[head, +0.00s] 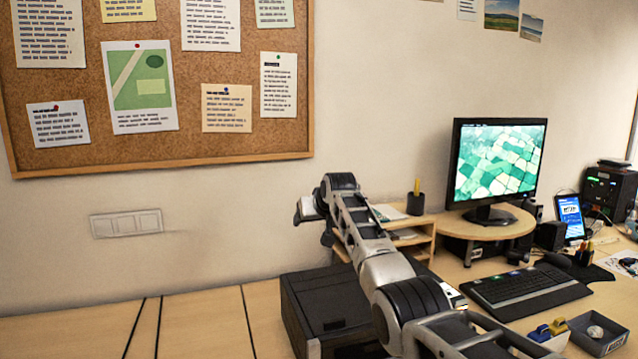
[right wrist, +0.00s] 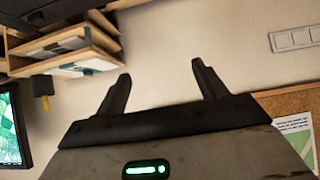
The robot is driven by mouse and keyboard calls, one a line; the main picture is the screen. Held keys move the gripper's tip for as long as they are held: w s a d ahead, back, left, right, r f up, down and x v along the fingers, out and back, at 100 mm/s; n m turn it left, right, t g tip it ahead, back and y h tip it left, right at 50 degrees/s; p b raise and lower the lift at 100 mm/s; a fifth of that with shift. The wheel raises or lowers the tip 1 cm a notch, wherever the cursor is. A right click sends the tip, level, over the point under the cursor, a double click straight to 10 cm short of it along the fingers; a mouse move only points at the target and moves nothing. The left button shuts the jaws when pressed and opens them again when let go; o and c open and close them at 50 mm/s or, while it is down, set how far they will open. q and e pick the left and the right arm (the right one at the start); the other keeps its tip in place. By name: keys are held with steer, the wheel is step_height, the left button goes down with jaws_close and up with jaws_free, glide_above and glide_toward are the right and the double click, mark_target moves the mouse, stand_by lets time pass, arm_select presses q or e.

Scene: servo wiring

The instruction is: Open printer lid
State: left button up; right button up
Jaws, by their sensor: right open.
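The printer (head: 330,308) is a dark, boxy machine on the desk below the wall switches in the head view. Its top looks flat and closed, and its right part is hidden behind my right arm. My right gripper (head: 313,222) is raised above the printer, apart from it, near the wall. In the right wrist view the two dark fingers of my right gripper (right wrist: 161,78) are spread apart with nothing between them. My left gripper does not show.
A wooden shelf (head: 428,222) with papers and a pen cup (head: 416,203) stands just right of the printer. Farther right are a monitor (head: 497,165), a keyboard (head: 525,290) and a grey tray (head: 598,334). The desk left of the printer is bare.

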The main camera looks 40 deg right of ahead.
step_height(320, 180, up, 10)
steer(key=s, duration=0.2)
steer(key=shift+s+a, duration=0.4)
stand_by(0.6)
arm_select(q)
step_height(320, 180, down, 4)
steer(key=b, duration=0.4)
arm_select(e)
steer(key=v, duration=1.6)
steer(key=shift+f, duration=0.1)
